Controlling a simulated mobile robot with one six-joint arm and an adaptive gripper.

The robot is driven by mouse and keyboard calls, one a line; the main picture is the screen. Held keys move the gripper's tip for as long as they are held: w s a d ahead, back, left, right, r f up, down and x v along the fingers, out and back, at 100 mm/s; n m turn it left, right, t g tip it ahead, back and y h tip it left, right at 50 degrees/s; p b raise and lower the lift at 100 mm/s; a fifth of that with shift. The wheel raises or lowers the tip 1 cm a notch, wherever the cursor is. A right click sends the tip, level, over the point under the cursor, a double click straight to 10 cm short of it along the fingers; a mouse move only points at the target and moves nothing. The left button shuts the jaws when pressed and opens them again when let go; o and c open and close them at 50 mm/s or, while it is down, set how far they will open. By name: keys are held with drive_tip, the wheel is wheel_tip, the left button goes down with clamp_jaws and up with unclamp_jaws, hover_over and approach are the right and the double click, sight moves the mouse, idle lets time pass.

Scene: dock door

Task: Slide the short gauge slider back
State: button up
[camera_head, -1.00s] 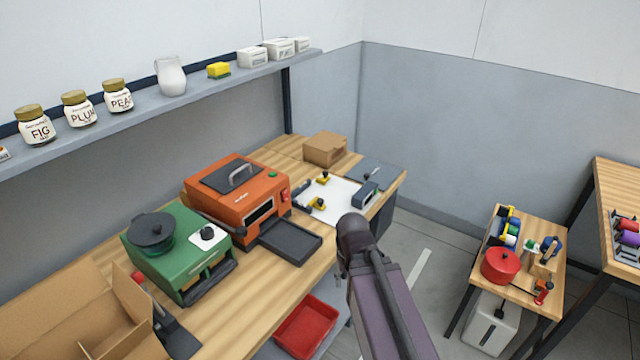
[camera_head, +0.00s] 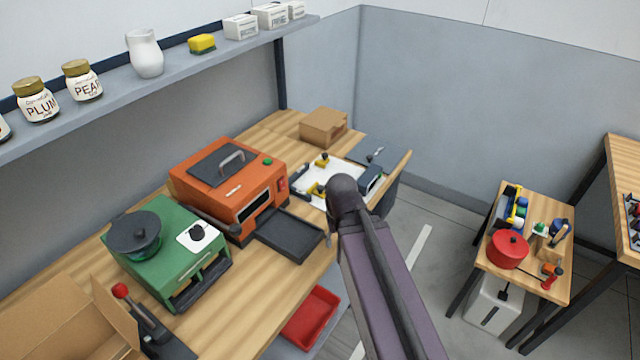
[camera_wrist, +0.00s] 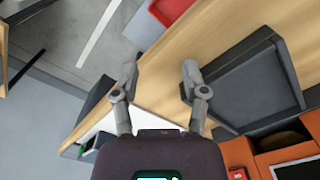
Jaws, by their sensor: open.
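A white board (camera_head: 345,178) lies on the wooden bench in the head view, right of the orange machine. Two yellow-knobbed pieces stand on it, one at the back (camera_head: 322,159) and one nearer (camera_head: 317,190). I cannot tell which is the short gauge slider. My arm hides part of the board's near side. My gripper (camera_wrist: 158,78) is open and empty in the wrist view, above the bench by its front edge. Part of the white board (camera_wrist: 103,124) shows below and left of the fingers there; the sliders cannot be made out in that view.
A black tray (camera_head: 290,236) juts from the orange machine (camera_head: 228,190); it lies right of my fingers in the wrist view (camera_wrist: 245,88). A cardboard box (camera_head: 323,127) stands behind the board. A red bin (camera_head: 310,317) sits below the bench.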

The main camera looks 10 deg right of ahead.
drive_tip(key=shift+o, duration=0.9)
drive_tip(key=shift+d, duration=0.1)
wheel_tip(320, 180, up, 14)
drive_tip(key=p, duration=1.4)
hover_over(321, 187)
drive_tip(key=shift+f, duration=0.1)
drive_tip(key=shift+f, duration=0.15)
wheel_tip(321, 187, down, 14)
drive_tip(key=b, duration=1.4)
drive_tip(key=shift+r, duration=0.25)
clamp_jaws()
